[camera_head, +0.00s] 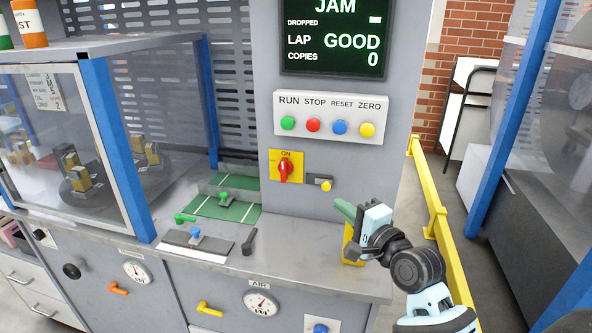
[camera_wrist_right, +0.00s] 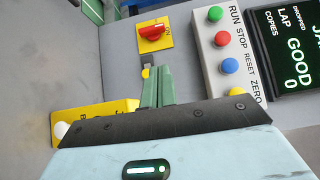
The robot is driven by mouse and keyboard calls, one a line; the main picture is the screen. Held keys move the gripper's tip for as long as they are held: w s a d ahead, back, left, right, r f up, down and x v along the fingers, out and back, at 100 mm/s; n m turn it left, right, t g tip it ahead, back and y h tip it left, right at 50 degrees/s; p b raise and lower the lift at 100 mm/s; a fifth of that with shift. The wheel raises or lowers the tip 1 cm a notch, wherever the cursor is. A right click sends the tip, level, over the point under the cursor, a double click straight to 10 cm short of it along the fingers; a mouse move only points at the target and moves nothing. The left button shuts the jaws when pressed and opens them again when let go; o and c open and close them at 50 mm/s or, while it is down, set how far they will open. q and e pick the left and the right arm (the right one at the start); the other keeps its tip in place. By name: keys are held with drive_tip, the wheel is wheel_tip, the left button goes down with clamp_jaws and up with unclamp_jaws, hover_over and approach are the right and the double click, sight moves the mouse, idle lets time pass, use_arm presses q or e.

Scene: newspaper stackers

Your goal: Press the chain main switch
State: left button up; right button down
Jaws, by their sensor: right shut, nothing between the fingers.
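A red rotary switch (camera_head: 284,167) sits on a yellow plate marked ON, on the grey machine column. It also shows in the wrist view (camera_wrist_right: 152,32), where its red handle points along the plate. My right gripper (camera_head: 342,208) is shut and empty, its green fingers together, below and right of the switch and apart from it. In the wrist view the fingertips (camera_wrist_right: 158,70) point toward the column near a small yellow knob (camera_wrist_right: 146,72). That knob (camera_head: 326,185) is on a small grey fitting right of the switch. My left gripper is not in view.
A white panel (camera_head: 330,103) with green, red, blue and yellow buttons is above the switch, under a black display (camera_head: 335,38). A yellow box (camera_head: 350,246) stands on the counter behind my gripper. Levers and a blue knob (camera_head: 195,233) are at left. A yellow rail (camera_head: 430,195) runs right.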

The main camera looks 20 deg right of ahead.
approach(287, 163)
drive_tip(key=w, duration=0.4)
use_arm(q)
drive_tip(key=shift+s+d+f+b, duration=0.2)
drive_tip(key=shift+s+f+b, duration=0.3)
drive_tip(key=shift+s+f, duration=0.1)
use_arm(e)
drive_tip(key=shift+w+a+f, duration=0.1)
drive_tip(key=shift+w+a, duration=0.15)
drive_tip(key=shift+w, duration=0.25)
drive_tip(key=shift+w+a+f, duration=0.1)
drive_tip(key=shift+w+a, duration=0.15)
drive_tip(key=shift+w, duration=0.2)
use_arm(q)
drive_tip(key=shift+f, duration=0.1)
